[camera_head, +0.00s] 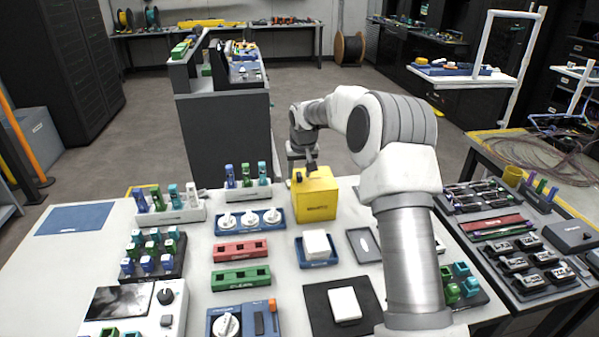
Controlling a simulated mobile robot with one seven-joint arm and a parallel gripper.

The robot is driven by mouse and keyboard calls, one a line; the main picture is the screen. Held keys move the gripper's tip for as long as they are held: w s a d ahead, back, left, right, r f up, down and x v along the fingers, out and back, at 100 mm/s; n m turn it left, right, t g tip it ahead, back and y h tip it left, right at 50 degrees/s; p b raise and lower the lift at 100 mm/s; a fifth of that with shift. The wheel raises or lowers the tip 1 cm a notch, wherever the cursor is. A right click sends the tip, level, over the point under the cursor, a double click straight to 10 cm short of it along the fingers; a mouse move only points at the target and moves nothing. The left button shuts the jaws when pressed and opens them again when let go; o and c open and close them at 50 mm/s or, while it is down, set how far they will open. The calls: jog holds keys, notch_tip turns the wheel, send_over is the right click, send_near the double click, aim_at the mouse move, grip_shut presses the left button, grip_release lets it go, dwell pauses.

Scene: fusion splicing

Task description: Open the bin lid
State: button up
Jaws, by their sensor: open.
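The yellow bin (318,200) stands at the far edge of the white table, near the middle of the view. It has dark lettering on its front, and its top looks closed. My gripper (311,172) is at the bin's top, its fingers pointing down just above or at the lid (315,176). The fingers are small and partly dark against the bin. I cannot tell whether they touch the lid. Nothing shows between them.
The white table (180,270) holds a blue tray of white spools (250,221), a red block (241,250), a green block (241,278) and a white block in a blue tray (317,246). A rack of bottles (247,178) stands left of the bin.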

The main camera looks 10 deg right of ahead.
grip_shut()
dwell(1.3)
